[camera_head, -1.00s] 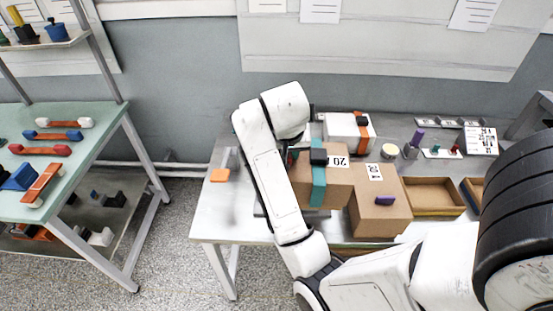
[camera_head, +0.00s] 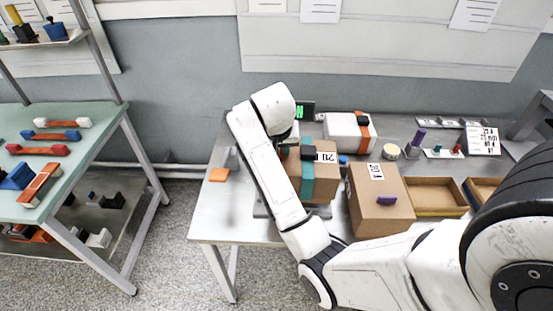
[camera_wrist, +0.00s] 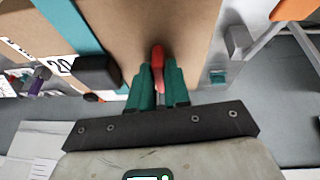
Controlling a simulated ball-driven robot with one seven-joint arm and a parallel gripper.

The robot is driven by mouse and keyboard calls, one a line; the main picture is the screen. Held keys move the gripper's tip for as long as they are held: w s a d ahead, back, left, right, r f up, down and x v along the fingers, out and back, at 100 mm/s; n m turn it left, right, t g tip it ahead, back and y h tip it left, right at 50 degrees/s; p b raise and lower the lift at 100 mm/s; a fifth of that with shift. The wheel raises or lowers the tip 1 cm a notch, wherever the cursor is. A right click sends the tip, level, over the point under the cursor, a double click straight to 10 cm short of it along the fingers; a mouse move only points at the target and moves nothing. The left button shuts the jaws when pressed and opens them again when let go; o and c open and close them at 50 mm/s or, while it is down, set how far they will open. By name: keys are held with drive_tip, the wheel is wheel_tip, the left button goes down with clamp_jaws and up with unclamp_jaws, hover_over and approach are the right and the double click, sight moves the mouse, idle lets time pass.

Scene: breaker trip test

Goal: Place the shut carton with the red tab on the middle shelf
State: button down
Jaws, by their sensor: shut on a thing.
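The shut brown carton (camera_head: 323,183) has a teal band, a black block and a number label. It is over the table, mostly left of another carton, and my arm hides part of it. In the wrist view the carton (camera_wrist: 135,30) fills the top, and my gripper (camera_wrist: 158,78) is shut on its red tab (camera_wrist: 158,55). The gripper tips are hidden behind my arm in the head view. At the left, a rack has a top shelf (camera_head: 62,38), a pale green middle shelf (camera_head: 92,150) and a low shelf (camera_head: 118,222). Several coloured handles lie on the middle shelf.
A second brown carton (camera_head: 378,222) with a purple tab stands on the grey table (camera_head: 215,222). A white box with an orange band (camera_head: 345,133) is behind, and an open tray (camera_head: 435,197) to the right. An orange pad (camera_head: 218,175) lies on the table's left end.

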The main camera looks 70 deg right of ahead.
drive_tip(key=w+d+f, duration=0.2)
drive_tip(key=f, duration=0.1)
drive_tip(key=shift+w+f+p, duration=0.15)
drive_tip(key=shift+f+p, duration=0.05)
drive_tip(key=shift+p, duration=0.1)
drive_tip(key=shift+d+f+p, duration=0.1)
drive_tip(key=shift+f+p, duration=0.45)
drive_tip(key=shift+f, duration=1.15)
drive_tip(key=c, duration=1.5)
unclamp_jaws()
drive_tip(key=shift+f, duration=0.1)
drive_tip(key=o, duration=0.4)
